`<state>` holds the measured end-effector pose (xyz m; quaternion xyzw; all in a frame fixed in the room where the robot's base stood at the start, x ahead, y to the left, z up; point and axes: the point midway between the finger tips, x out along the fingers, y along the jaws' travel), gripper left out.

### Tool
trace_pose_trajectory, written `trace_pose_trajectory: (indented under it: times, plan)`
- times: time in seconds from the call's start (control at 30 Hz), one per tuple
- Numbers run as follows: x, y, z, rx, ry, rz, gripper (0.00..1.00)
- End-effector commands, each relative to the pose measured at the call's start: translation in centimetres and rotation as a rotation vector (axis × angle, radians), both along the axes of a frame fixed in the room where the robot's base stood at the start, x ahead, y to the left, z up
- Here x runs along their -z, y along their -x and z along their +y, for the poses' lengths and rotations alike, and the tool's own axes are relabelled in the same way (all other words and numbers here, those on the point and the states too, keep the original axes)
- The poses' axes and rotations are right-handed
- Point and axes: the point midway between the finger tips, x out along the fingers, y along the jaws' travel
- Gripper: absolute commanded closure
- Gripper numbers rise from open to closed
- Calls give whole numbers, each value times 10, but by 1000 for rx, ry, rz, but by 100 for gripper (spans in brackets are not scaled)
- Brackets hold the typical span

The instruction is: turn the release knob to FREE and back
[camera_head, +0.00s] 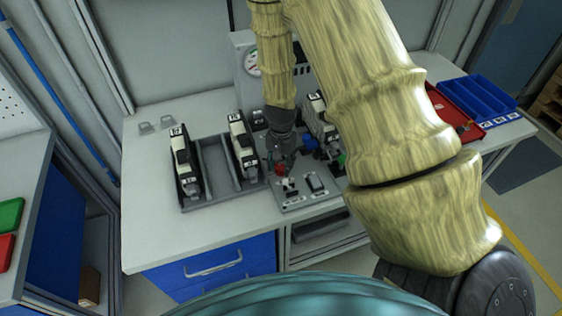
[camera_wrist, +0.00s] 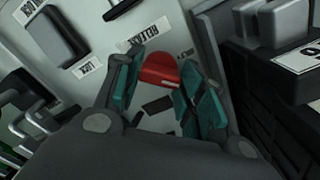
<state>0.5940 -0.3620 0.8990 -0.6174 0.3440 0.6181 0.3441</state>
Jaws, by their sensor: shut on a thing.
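The red release knob (camera_wrist: 160,70) sits on a grey panel, beside a label reading RELEASE (camera_wrist: 143,36). In the wrist view my gripper (camera_wrist: 160,82) has its teal-padded fingers on either side of the knob, closed on it. In the head view the knob (camera_head: 280,169) is a small red spot on the panel (camera_head: 302,203), with my gripper (camera_head: 284,160) right above it. The fingers hide part of the knob. I cannot read a FREE mark or the knob's exact angle.
A tray (camera_head: 213,165) with black-and-white units stands left of the panel. More units and a gauge (camera_head: 251,62) are behind. A red tray (camera_head: 452,113) and blue bins (camera_head: 480,98) lie at the right. The bench's left front (camera_head: 150,235) is clear.

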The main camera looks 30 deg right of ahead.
Motion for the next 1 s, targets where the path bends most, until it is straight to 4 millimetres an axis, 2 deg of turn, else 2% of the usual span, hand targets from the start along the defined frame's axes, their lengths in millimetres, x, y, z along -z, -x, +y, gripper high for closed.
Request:
trace_pose_trajectory:
  times: [0.4,1.0]
  plan:
    - [-2,-1,-2,233,3,-4,85]
    - [-1,-2,-2,284,4,-5,85]
